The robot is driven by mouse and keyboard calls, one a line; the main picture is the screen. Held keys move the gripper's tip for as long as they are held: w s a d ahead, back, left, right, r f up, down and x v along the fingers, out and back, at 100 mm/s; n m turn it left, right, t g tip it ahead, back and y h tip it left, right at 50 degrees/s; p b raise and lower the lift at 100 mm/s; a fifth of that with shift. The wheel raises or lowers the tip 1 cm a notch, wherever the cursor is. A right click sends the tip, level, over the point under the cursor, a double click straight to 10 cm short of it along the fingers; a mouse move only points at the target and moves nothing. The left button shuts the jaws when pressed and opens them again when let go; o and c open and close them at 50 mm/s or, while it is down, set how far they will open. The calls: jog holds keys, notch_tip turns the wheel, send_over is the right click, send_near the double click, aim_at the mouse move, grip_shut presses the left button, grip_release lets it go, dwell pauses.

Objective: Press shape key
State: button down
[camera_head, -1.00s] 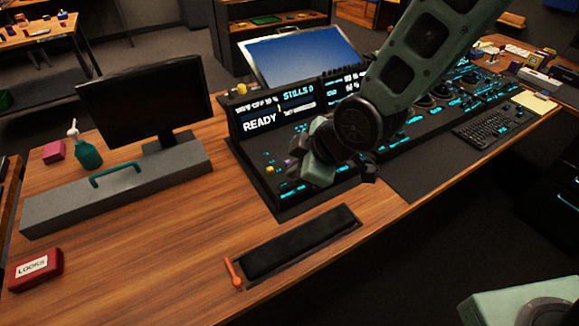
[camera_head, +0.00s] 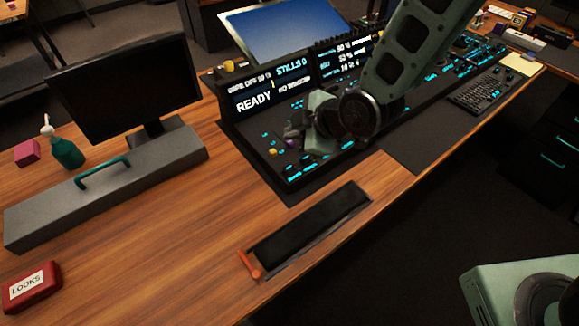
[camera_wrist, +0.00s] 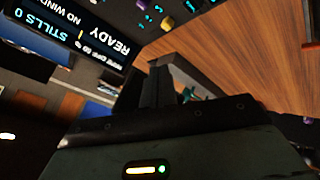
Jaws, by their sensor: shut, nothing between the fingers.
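The control panel (camera_head: 300,165) is black with glowing cyan labels and stands on the wooden desk. I cannot read which key is the shape key. My gripper (camera_head: 322,120) hangs over the left part of the panel and hides some of its controls. In the wrist view my gripper (camera_wrist: 160,75) shows dark fingers together with nothing between them. Contact with a key cannot be seen.
A readout display (camera_head: 270,90) reads READY at the panel's back. A dark monitor (camera_head: 125,85), a grey box with a teal handle (camera_head: 105,180) and a red LOOKS box (camera_head: 32,286) stand left. A dark recessed strip (camera_head: 312,224) lies in front. A keyboard (camera_head: 482,90) lies right.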

notch_tip(320, 180, down, 8)
jog(key=b, duration=0.6)
jog(key=shift+f, duration=0.1)
dwell(1.7)
jog(key=shift+f+b, duration=0.35)
jog(key=shift+b, duration=0.1)
jog(key=shift+f+b, duration=0.5)
dwell(0.6)
jog(key=shift+r, duration=0.1)
jog(key=shift+r+p, duration=0.65)
jog(key=shift+r, duration=0.2)
jog(key=shift+r, duration=0.1)
jog(key=shift+r+p, duration=1.7)
jog(key=shift+r, duration=0.7)
